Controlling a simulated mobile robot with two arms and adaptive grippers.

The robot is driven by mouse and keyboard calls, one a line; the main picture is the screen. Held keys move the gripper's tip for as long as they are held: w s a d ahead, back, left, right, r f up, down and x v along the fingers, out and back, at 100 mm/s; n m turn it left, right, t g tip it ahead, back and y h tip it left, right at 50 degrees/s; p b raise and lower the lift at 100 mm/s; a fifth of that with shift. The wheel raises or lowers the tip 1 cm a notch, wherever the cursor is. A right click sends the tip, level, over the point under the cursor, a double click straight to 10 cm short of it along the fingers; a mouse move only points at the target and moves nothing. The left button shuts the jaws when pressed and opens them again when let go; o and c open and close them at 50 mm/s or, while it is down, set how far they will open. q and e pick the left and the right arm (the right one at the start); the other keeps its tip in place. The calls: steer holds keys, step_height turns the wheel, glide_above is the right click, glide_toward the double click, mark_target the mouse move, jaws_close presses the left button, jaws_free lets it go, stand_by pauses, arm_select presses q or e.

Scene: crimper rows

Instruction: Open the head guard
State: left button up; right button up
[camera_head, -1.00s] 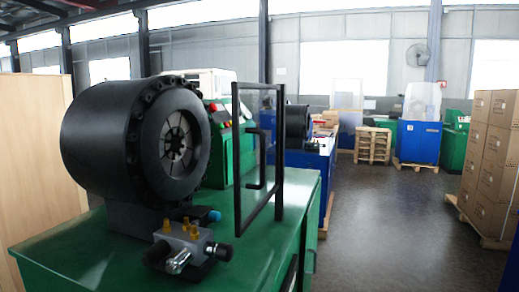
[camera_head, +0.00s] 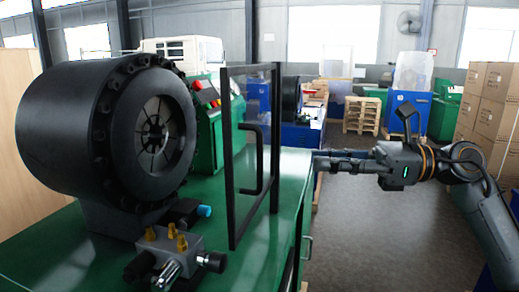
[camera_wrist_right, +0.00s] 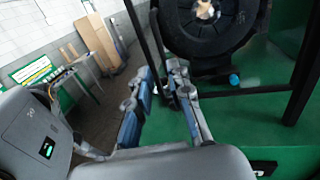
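The head guard (camera_head: 232,150), a clear panel in a thin black upright frame, stands to the right of the round black crimper head (camera_head: 80,135), apart from its face in the picture. Its black handle (camera_head: 262,165) is on the right part of the panel. My right gripper (camera_head: 322,161) comes in from the right, with its fingers pointing left toward the guard, and a gap shows between them and the handle. In the right wrist view the fingers of my right gripper (camera_wrist_right: 163,78) are apart, with black guard frame bars beyond. My left gripper is not in view.
The green machine table (camera_head: 60,245) carries a valve block (camera_head: 165,255) with yellow fittings below the head. A green machine (camera_head: 205,140) stands behind. Stacked boxes (camera_head: 490,105) and a pallet stack (camera_head: 362,115) stand at the right and back. Floor right of the table is open.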

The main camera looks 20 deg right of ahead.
steer(key=p, duration=0.5)
glide_above(259, 186)
steer(key=d, duration=0.2)
steer(key=shift+x, duration=0.8)
steer(key=shift+a, duration=0.2)
steer(key=shift+c, duration=0.4)
jaws_close()
